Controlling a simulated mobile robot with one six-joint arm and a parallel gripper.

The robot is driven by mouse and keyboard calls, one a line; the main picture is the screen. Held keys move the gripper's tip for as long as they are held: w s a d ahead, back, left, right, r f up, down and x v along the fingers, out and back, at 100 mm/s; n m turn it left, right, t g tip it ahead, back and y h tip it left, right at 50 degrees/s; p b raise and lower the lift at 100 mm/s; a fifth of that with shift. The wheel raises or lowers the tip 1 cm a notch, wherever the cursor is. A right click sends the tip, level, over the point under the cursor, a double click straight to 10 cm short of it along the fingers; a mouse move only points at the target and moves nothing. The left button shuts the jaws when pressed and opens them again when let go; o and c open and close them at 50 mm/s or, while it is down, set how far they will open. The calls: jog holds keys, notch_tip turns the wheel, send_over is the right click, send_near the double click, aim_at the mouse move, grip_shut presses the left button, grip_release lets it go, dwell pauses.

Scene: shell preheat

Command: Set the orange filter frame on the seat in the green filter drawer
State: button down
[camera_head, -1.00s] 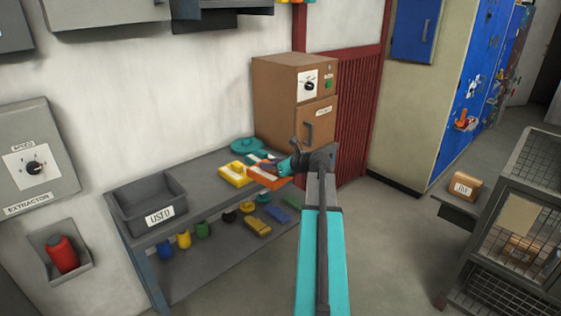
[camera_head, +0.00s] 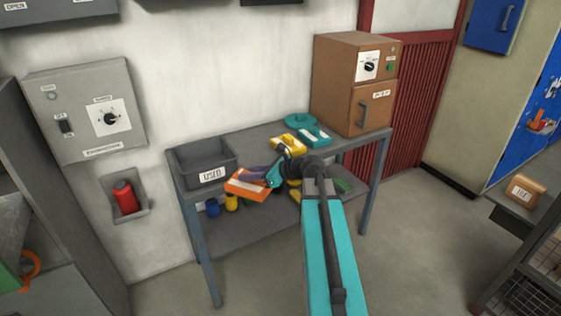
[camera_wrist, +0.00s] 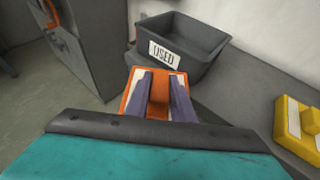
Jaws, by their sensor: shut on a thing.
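The orange filter frame (camera_head: 240,188) has a pale top panel and is held in front of the grey bin's right corner. My gripper (camera_head: 258,178) is shut on it. In the wrist view the orange frame (camera_wrist: 158,100) shows between and around the two purple-grey fingers of my gripper (camera_wrist: 160,80). Its far edge is near the bin. At the lower left edge of the head view a green panel (camera_head: 8,280) is partly cut off, beside an orange ring (camera_head: 30,268); I cannot tell if it is the filter drawer. No seat is visible.
The grey bin marked USED (camera_head: 205,163) stands on the left of the workbench (camera_head: 255,140). A yellow block (camera_head: 289,144) and teal pieces (camera_head: 312,136) lie near the brown oven (camera_head: 350,80). A grey cabinet (camera_wrist: 85,35) stands left. Floor in front is clear.

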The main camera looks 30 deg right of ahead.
jog(key=s+a+f+n+g+y, duration=0.1)
jog(key=s+a+n+y, duration=0.1)
jog(key=a, duration=0.8)
jog(key=s+a+f+n+g+y, duration=0.1)
jog(key=s+a+n+g+y, duration=0.1)
jog(key=a, duration=0.9)
jog(key=shift+s+a+n, duration=0.15)
jog(key=shift+s+n, duration=0.05)
jog(key=shift+n, duration=0.1)
